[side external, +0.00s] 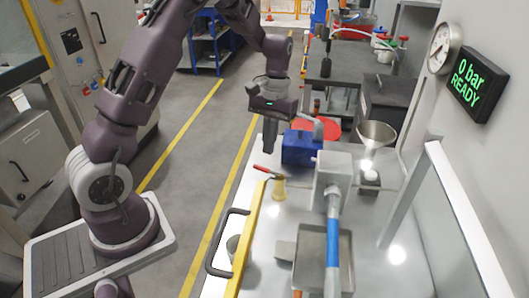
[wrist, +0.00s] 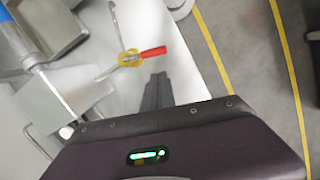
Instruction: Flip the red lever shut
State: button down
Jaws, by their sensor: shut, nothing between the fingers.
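The red lever (side external: 264,169) sticks out to the left from the top of a small brass valve (side external: 279,187) on the white bench. In the wrist view the red lever (wrist: 153,52) points right from the brass valve (wrist: 130,58). My gripper (side external: 268,152) is shut and empty, with its fingers pointing down just above the red lever in the side view. In the wrist view my gripper's fingertips (wrist: 157,76) show below the lever, apparently apart from it. Whether they touch cannot be told for certain.
A blue box (side external: 301,147) and a grey block (side external: 333,170) with a blue-banded pipe stand right of the valve. A yellow bar (side external: 246,238) and a black handle (side external: 217,256) lie along the bench's left edge. A metal tray (side external: 310,258) sits in front. A wall display (side external: 476,84) reads "0 bar READY".

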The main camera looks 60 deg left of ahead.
aim_at(266, 170)
jog(key=shift+s+d+f, duration=0.3)
jog(key=shift+s+f, duration=0.1)
jog(key=shift+s, duration=0.15)
jog(key=shift+s+d+f, duration=0.3)
jog(key=shift+s+f, duration=0.05)
jog(key=shift+s, duration=0.2)
jog(key=n, duration=0.1)
jog(key=s+n, duration=0.1)
jog(key=n, duration=0.1)
jog(key=shift+d+h, duration=0.15)
jog(key=shift+h, duration=0.15)
dwell(0.5)
